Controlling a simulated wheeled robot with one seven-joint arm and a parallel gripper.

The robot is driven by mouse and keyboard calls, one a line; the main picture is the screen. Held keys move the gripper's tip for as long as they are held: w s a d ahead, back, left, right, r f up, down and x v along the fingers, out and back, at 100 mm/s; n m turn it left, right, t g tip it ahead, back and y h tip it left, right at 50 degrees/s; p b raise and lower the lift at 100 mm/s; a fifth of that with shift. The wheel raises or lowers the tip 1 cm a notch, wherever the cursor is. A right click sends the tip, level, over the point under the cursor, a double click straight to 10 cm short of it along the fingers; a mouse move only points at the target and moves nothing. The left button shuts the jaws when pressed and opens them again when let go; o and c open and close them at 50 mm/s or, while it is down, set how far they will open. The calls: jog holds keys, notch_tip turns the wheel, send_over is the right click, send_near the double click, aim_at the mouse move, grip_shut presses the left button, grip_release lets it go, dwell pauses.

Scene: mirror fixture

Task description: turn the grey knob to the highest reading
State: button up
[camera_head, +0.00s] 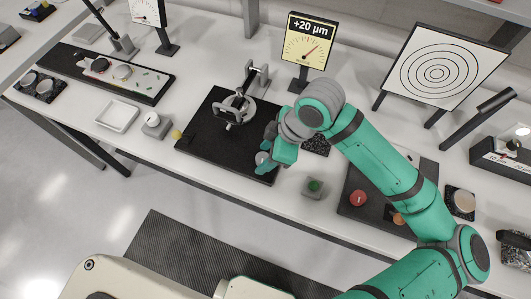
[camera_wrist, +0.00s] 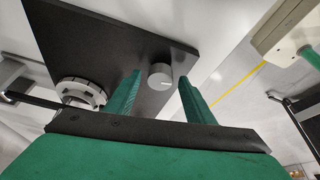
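The grey knob (camera_wrist: 161,76), a short cylinder with a light mark, sits near the edge of a black plate (camera_wrist: 120,50). In the head view the knob (camera_head: 262,157) is partly hidden by my gripper (camera_head: 268,155). In the wrist view my gripper (camera_wrist: 160,78) is open, with one green finger on each side of the knob and a visible gap on both sides. A ring-shaped mirror mount (camera_head: 236,109) stands on the black plate. Behind it, a dial gauge (camera_head: 307,47) reads +20 µm, its needle pointing up and right.
A yellow knob (camera_head: 177,134) is at the plate's left edge. A grey box with a green button (camera_head: 315,186) stands close to the right of my gripper. A red button (camera_head: 358,197) is farther right. A white tray (camera_head: 117,116) and a small dial box (camera_head: 155,124) are left.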

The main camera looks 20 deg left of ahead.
jog(key=c, duration=0.9)
jog(key=shift+m+t, duration=0.5)
jog(key=shift+m, duration=0.8)
jog(key=o, duration=1)
jog(key=shift+s, duration=0.1)
jog(key=shift+o, duration=0.2)
jog(key=v, duration=1.1)
jog(key=shift+a, duration=0.1)
